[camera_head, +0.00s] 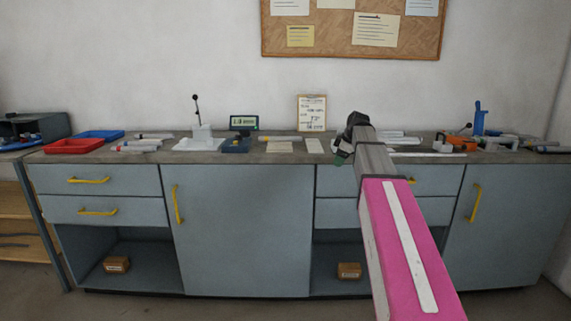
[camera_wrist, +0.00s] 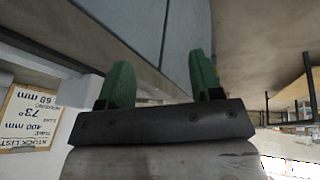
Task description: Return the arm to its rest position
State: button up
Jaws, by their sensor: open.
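My arm reaches forward from the lower right in the head view, with a pink link and a grey link beyond it. My gripper (camera_head: 342,156) is at the arm's far end, near the front edge of the workbench (camera_head: 270,158). In the wrist view my gripper (camera_wrist: 160,85) shows two green fingers spread wide apart. Nothing is between them. The wrist picture looks tilted, with blue-grey cabinet fronts beyond the fingers.
A stock list card (camera_head: 311,113) stands at the bench's back; it also shows in the wrist view (camera_wrist: 30,118). A red tray (camera_head: 75,146), a white fixture (camera_head: 200,140) and an orange device (camera_head: 462,143) sit on the bench. Cabinets with yellow handles are below.

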jog(key=s+a+f+m+g+h, duration=0.1)
jog(key=s+f+m, duration=0.6)
jog(key=s+f, duration=0.8)
jog(key=s+a+f+m+g+h, duration=0.2)
jog(key=s+f+m, duration=0.5)
jog(key=s+f, duration=0.7)
notch_tip(320, 180, down, 7)
jog(key=shift+s+f+m, duration=0.2)
jog(key=shift+s+m, duration=0.2)
jog(key=shift+w+a, duration=0.1)
